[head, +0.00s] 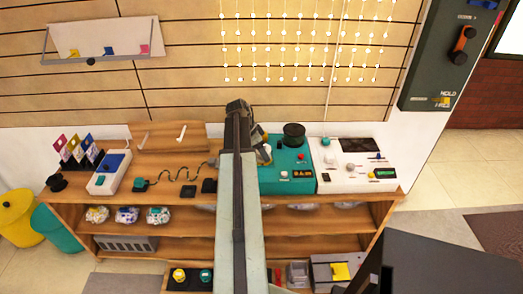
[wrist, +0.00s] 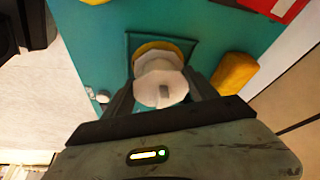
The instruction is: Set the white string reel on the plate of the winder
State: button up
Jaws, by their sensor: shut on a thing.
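The white string reel (wrist: 160,88) sits between the two dark fingers of my gripper (wrist: 161,80), which is shut on it in the wrist view. Just beyond the reel is a round yellow part (wrist: 150,47) inside a dark square frame on a teal surface; the reel covers most of it. I cannot tell whether the reel touches it. In the head view a teal machine (head: 284,184), likely the winder, stands on the bench. My gripper (head: 263,149) is at its left side there, partly hidden by my arm, and the reel is not clear.
A yellow-orange block (wrist: 234,72) lies right of the reel, and a small white knob (wrist: 103,97) is to its left. A black round part (head: 294,133) stands on the teal machine's back. A white machine (head: 355,170) adjoins it on the right.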

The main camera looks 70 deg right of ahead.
jog(key=shift+f+b, duration=0.55)
jog(key=shift+f, duration=0.05)
dwell(0.3)
jog(key=o, duration=1.4)
jog(key=shift+c, duration=1)
jog(key=shift+s, duration=0.1)
jog(key=shift+r, duration=0.1)
notch_tip(320, 180, up, 9)
jog(key=p, duration=0.9)
